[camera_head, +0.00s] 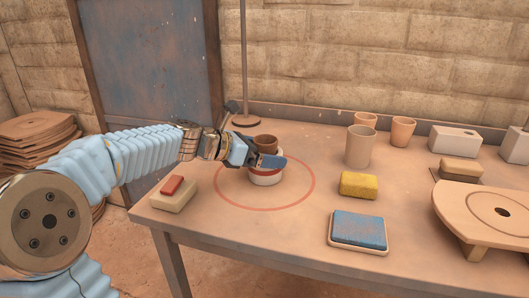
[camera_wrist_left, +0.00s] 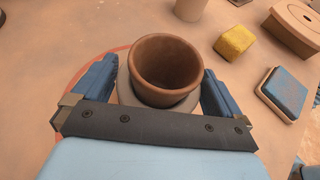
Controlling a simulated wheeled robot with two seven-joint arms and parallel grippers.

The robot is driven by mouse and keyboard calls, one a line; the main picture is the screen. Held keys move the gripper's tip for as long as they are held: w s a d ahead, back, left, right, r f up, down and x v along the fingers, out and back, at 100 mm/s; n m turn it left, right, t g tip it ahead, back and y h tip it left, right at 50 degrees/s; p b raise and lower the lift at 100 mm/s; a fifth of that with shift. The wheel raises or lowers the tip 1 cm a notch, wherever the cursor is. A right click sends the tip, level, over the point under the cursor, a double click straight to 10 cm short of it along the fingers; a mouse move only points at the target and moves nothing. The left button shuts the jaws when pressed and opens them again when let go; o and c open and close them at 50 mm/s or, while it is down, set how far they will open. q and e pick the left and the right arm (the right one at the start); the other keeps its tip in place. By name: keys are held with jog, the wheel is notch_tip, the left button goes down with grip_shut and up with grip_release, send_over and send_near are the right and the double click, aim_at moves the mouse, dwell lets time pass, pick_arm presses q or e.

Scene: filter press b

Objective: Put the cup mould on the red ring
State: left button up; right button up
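The cup mould is a pale round block (camera_head: 266,179) with a reddish-brown cup (camera_head: 266,141) rising from its top. It appears to stand upright on the table inside the red ring (camera_head: 311,196), near its middle. In the left wrist view the brown cup (camera_wrist_left: 167,66) is seen from above, with the mould's grey rim (camera_wrist_left: 124,88) around its base. My left gripper (camera_head: 268,160) is level with the mould's upper part. Its two blue fingers stand wide apart, one on each side, with gaps beside the cup.
A soap-like block with a red piece (camera_head: 174,193) lies left of the ring. To the right are a tall beaker (camera_head: 360,147), a yellow sponge (camera_head: 359,185), a blue pad (camera_head: 358,230) and a round board (camera_head: 490,211). A stand rod (camera_head: 244,60) rises behind.

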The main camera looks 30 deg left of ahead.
pick_arm(q)
jog(key=v, duration=1.2)
jog(key=shift+p, duration=0.3)
